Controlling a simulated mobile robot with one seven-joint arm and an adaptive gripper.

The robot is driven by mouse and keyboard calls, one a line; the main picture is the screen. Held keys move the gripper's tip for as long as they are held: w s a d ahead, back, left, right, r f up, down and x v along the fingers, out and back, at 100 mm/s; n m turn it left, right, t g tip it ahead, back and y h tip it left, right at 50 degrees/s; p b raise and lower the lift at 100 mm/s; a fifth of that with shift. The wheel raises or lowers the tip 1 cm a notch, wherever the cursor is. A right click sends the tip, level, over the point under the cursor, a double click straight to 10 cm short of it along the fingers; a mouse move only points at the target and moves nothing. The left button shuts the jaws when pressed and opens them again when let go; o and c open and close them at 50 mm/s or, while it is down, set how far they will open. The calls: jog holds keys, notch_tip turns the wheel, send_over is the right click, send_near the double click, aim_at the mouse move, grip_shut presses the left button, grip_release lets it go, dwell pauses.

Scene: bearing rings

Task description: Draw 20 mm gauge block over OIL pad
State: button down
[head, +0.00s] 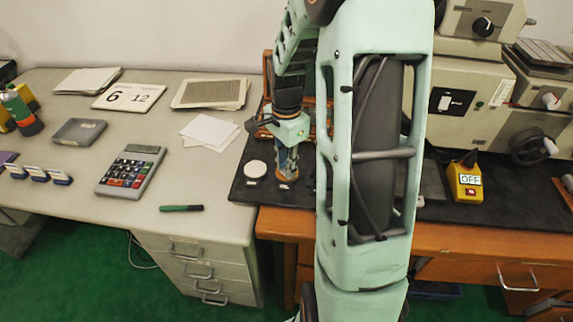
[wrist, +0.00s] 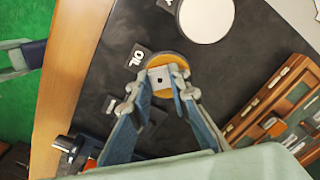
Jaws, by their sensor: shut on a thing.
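The OIL pad is a round amber pad (wrist: 180,64) with a black OIL label (wrist: 137,57) beside it. In the head view it shows under my gripper (head: 287,172). In the wrist view my gripper (wrist: 161,88) is shut on a small silvery gauge block (wrist: 160,76) with a dark spot in its face. The block is over the amber pad; I cannot tell whether it touches it. The fingers hide part of the pad, and the block's size marking is not readable.
A round white pad (head: 255,169) lies left of the amber one on a dark mat (head: 240,190). An open wooden case (wrist: 241,122) with several pieces stands behind. A yellow OFF box (head: 466,184) and machines are at right. A calculator (head: 131,171) lies on the left desk.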

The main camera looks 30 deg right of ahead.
dwell(0.5)
jog(key=shift+w+d, duration=0.6)
jog(key=shift+w, duration=0.3)
jog(key=shift+s+a, duration=0.1)
jog(key=shift+s, duration=0.05)
jog(key=shift+s+a, duration=0.2)
jog(key=shift+s, duration=0.1)
jog(key=shift+r+p, duration=1.95)
jog(key=shift+r, duration=0.6)
